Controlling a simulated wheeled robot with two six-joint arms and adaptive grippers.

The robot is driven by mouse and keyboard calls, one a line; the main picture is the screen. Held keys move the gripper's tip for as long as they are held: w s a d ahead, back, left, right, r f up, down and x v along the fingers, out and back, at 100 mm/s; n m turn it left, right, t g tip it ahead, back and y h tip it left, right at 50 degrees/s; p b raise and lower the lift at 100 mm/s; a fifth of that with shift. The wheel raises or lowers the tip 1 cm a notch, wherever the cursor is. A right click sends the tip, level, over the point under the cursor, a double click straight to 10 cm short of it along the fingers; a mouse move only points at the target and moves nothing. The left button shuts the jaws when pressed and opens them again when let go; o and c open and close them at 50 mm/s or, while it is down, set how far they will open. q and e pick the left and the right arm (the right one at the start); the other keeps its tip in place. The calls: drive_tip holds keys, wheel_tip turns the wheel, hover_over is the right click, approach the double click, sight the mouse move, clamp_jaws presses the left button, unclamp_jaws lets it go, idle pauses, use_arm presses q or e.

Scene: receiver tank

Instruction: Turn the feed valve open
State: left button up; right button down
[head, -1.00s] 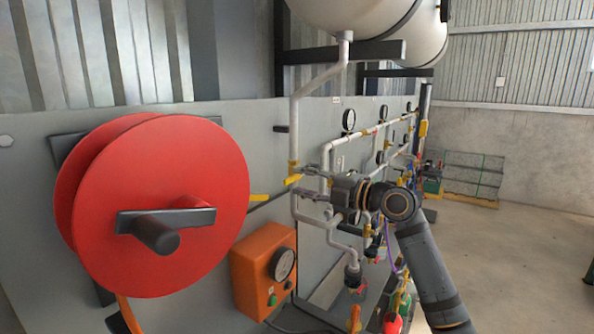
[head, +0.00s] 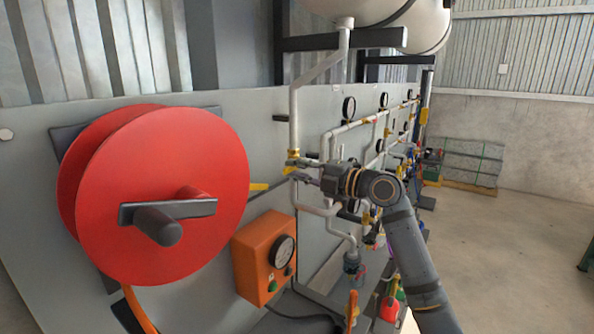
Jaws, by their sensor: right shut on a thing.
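The yellow feed valve (head: 293,154) sits on the pale vertical pipe that comes down from the white tank. My right gripper (head: 294,170) reaches in from the right at the valve, just below its yellow body. Its two fingers are shut on the valve's small yellow handle, which is mostly hidden between the fingertips. The exact angle of the handle is hard to see. My left gripper is not in view.
A large red reel (head: 160,195) with a grey crank stands out on the left. An orange box (head: 265,257) with a gauge is below the valve. White pipes and gauges (head: 349,108) run along the grey panel (head: 230,130).

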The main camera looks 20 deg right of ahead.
idle(0.3)
drive_tip(key=w+d+r+m+p, duration=0.2)
drive_tip(key=w+d+r+m, duration=0.2)
drive_tip(key=m, duration=1.4)
drive_tip(key=shift+d+r+p, duration=0.35)
drive_tip(key=shift+d+r, duration=0.15)
drive_tip(key=shift+r, duration=0.6)
drive_tip(key=c, duration=1.3)
unclamp_jaws()
drive_tip(key=shift+s+d, duration=0.1)
